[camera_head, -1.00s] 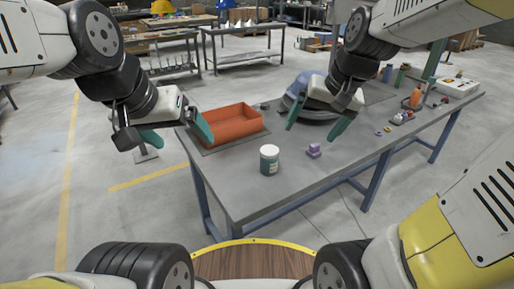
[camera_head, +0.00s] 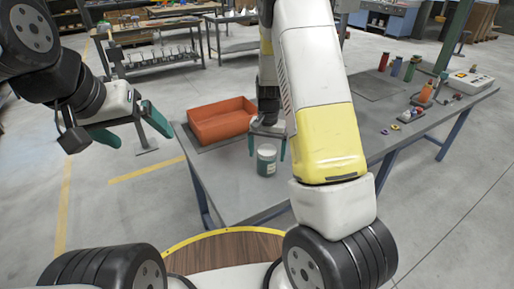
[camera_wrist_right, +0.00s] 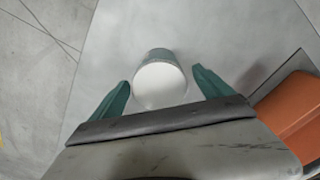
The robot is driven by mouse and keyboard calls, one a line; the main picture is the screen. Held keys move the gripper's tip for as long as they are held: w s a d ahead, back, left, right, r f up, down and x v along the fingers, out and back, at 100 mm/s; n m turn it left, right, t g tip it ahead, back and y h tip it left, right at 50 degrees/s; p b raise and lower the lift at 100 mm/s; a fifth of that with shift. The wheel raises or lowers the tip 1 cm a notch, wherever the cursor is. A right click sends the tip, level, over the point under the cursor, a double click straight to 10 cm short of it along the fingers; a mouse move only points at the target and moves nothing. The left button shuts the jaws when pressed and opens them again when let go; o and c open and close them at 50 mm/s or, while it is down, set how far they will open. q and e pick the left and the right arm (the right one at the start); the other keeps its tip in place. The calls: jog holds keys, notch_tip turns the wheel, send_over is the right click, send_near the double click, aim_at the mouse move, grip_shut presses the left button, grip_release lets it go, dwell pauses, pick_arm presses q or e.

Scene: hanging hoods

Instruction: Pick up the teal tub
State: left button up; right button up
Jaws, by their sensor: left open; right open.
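The teal tub (camera_head: 266,163) has a white lid and stands upright on the grey table near its front left part. My right gripper (camera_head: 267,148) is open and points down over the tub, with a teal finger on either side of it. In the right wrist view the tub (camera_wrist_right: 160,80) lies between the two spread fingertips (camera_wrist_right: 160,85), its white lid facing the camera. A gap shows on each side, so the fingers do not grip it. My left gripper (camera_head: 130,125) is open and empty, off the table's left edge.
An orange bin (camera_head: 222,122) stands just behind and left of the tub; it also shows at the right in the right wrist view (camera_wrist_right: 292,118). Small bottles and a white box (camera_head: 470,82) are at the table's far right. My right arm hides the table's middle.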

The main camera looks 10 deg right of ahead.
aim_at(267, 165)
notch_tip(267, 165, down, 6)
jog(key=shift+f, duration=0.1)
jog(key=c, duration=2)
